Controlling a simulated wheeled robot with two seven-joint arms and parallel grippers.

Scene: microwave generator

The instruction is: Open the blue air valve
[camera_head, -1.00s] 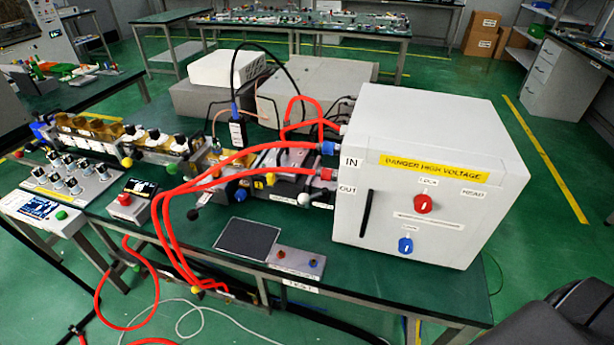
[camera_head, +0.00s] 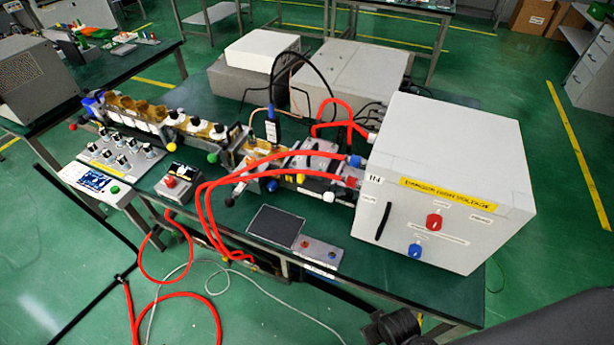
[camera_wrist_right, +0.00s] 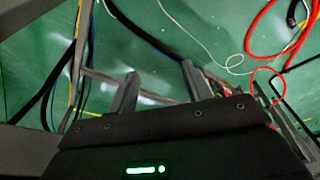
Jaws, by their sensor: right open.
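A round blue knob (camera_head: 415,251) sits low on the front of the white high-voltage box, below a red knob (camera_head: 433,222). A small blue ball-like part (camera_head: 272,186) sits on the apparatus left of the box. I cannot tell which is the air valve, or its setting. My right gripper (camera_wrist_right: 160,88) is open and empty in the right wrist view, fingers apart above the floor. My dark right arm enters the head view at the lower right, apart from both blue parts. My left gripper is not in view.
Red hoses (camera_head: 203,205) loop from the box over the table's front edge to the floor. A black flat pad (camera_head: 275,226) and a small grey button panel (camera_head: 318,254) lie before the box. The floor in front of the table is mostly open, with cables.

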